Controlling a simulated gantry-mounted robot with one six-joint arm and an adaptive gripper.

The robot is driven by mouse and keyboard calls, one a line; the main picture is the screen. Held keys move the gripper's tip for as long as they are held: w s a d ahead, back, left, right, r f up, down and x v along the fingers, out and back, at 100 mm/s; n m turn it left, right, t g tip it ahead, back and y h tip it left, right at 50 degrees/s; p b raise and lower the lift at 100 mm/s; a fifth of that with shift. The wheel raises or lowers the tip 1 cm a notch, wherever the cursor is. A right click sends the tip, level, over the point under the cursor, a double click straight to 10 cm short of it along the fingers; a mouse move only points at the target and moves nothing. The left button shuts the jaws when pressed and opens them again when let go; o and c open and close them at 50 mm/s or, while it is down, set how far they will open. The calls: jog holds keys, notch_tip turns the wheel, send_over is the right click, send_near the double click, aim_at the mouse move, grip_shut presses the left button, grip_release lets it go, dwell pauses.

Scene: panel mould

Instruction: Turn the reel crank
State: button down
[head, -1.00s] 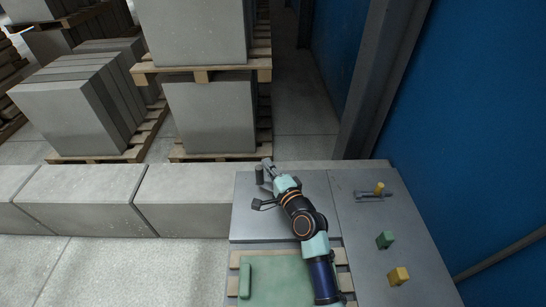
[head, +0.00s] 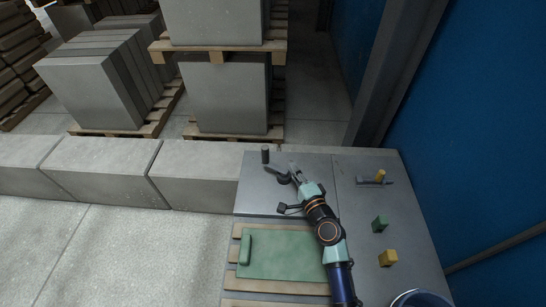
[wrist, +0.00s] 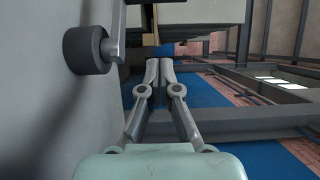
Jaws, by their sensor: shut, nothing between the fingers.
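The reel crank stands on the grey metal plate in the head view. Its dark upright grip (head: 265,154) is near the plate's back left corner, and a dark hub and arm (head: 284,179) lie to its lower right. My gripper (head: 293,166) is to the right of the grip and apart from it, close to the hub and arm. In the wrist view my gripper's fingers (wrist: 160,64) are together and empty. A dark round part of the crank (wrist: 87,50) and its grey bar (wrist: 116,32) are to their left.
A green panel (head: 285,255) lies on wooden slats in front of the plate. To the right are a yellow-topped lever (head: 381,176), a green block (head: 379,224) and a yellow block (head: 388,258). Concrete blocks (head: 100,169) stand left; a blue wall (head: 490,160) bounds the right.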

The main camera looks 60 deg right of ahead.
aim_at(268, 156)
jog(key=b+x, duration=0.3)
jog(key=x, duration=0.6)
jog(key=shift+w+d+f, duration=0.2)
jog(key=shift+w+d, duration=0.05)
jog(key=shift+d, duration=0.1)
jog(key=a+p, duration=0.1)
jog(key=w+a+p, duration=0.1)
jog(key=a, duration=0.1)
jog(key=shift+w+a+r, duration=0.15)
jog(key=shift+a+r, duration=0.05)
jog(key=shift+a, duration=0.1)
jog(key=shift+w, duration=0.1)
jog(key=shift+a, duration=0.1)
jog(key=shift+w+a+p, duration=0.1)
jog(key=shift+a+p, duration=0.4)
jog(key=shift+a, duration=0.1)
jog(key=shift+a, duration=0.6)
jog(key=shift+a, duration=0.1)
